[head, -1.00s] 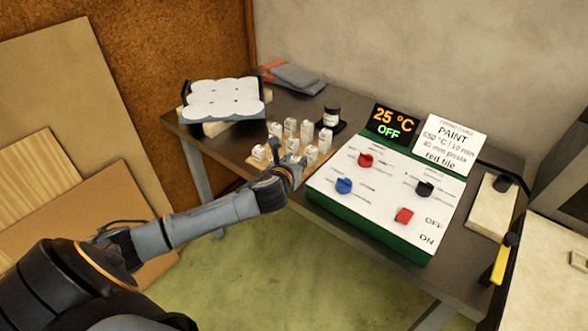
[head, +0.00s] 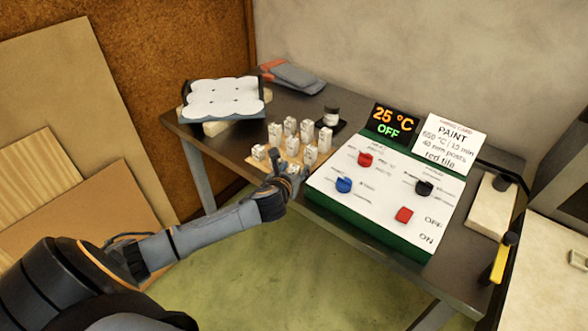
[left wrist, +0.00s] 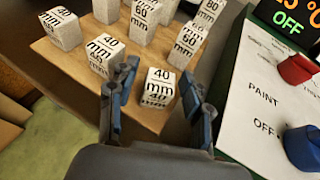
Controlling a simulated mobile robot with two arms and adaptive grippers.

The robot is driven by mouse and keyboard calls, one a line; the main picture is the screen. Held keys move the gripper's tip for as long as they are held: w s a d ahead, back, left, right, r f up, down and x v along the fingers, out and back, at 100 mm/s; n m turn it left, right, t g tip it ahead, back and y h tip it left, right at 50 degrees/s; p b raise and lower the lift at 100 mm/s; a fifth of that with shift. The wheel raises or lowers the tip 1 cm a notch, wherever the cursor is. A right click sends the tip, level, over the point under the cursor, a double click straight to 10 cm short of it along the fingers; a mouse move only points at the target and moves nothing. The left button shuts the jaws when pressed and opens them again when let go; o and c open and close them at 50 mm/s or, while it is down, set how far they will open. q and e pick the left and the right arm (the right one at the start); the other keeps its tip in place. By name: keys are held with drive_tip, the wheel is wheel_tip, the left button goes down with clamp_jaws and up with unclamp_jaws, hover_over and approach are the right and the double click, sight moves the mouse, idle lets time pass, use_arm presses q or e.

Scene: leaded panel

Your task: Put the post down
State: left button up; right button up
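A white 40 mm post (left wrist: 158,92) stands on the front right part of a wooden board (left wrist: 62,66) in the left wrist view, its label readable. My left gripper (left wrist: 158,74) has one finger on each side of it, with gaps visible between post and fingers, so it looks open. Another 40 mm post (left wrist: 104,55) stands just left of the left finger. In the head view my left gripper (head: 284,174) is at the board's near edge. My right gripper is not in view.
Several taller posts (head: 306,130) stand behind on the board. The control panel (head: 380,195) with knobs lies close on the right, its display reading 25 °C OFF.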

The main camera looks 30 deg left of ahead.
use_arm(q)
drive_tip(key=shift+r, duration=0.2)
drive_tip(key=v, duration=1.2)
drive_tip(key=shift+f, duration=0.1)
